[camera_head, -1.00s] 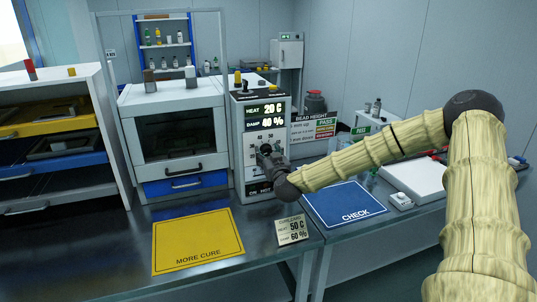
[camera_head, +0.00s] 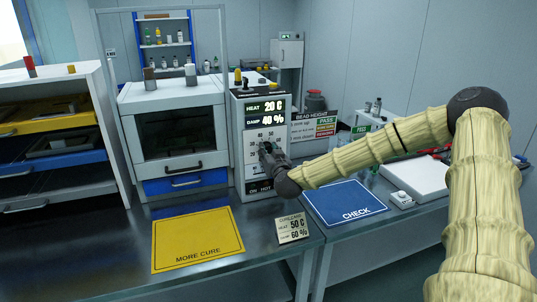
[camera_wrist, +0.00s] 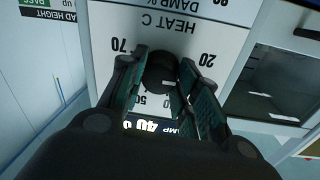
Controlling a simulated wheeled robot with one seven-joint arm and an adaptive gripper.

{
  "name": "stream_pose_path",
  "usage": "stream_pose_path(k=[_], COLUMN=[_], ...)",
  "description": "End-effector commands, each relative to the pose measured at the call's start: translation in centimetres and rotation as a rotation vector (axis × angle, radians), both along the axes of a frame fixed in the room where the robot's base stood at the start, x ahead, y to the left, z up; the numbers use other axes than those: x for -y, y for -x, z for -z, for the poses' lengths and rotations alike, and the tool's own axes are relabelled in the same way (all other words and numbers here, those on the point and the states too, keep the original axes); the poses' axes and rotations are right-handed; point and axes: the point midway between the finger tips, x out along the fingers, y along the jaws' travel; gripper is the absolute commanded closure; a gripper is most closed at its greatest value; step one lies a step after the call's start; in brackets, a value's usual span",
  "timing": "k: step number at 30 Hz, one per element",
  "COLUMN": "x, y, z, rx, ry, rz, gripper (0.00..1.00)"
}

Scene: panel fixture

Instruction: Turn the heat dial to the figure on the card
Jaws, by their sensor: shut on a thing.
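The control box (camera_head: 236,155) stands on the bench right of the cabinet. Its display (camera_head: 265,112) reads HEAT 20 C and DAMP 40 %. The card (camera_head: 292,228) on the bench front reads HEAT 50 C and 60 %. The black heat dial (camera_wrist: 161,73) sits on the white HEAT C scale, which appears upside down in the wrist view, with 70, 50 and 20 readable. My gripper (camera_head: 268,149) reaches the panel from the right. In the wrist view its fingers (camera_wrist: 163,80) are closed on both sides of the dial. The dial's pointer cannot be made out clearly.
A yellow MORE CURE mat (camera_head: 197,240) and a blue CHECK mat (camera_head: 344,203) lie on the bench. The curing cabinet (camera_head: 174,133) is left of the box. A bead height sign (camera_head: 313,128) stands behind my arm.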

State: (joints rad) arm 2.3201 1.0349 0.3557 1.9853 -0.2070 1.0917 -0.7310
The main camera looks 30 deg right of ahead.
Motion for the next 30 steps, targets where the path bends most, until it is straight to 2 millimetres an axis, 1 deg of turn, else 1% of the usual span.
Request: stream_pose_path(k=[30], x=[0.31], y=[0.03], z=[0.23], rx=[0.228], ry=[-0.931], rz=[0.003], gripper=[0.92])
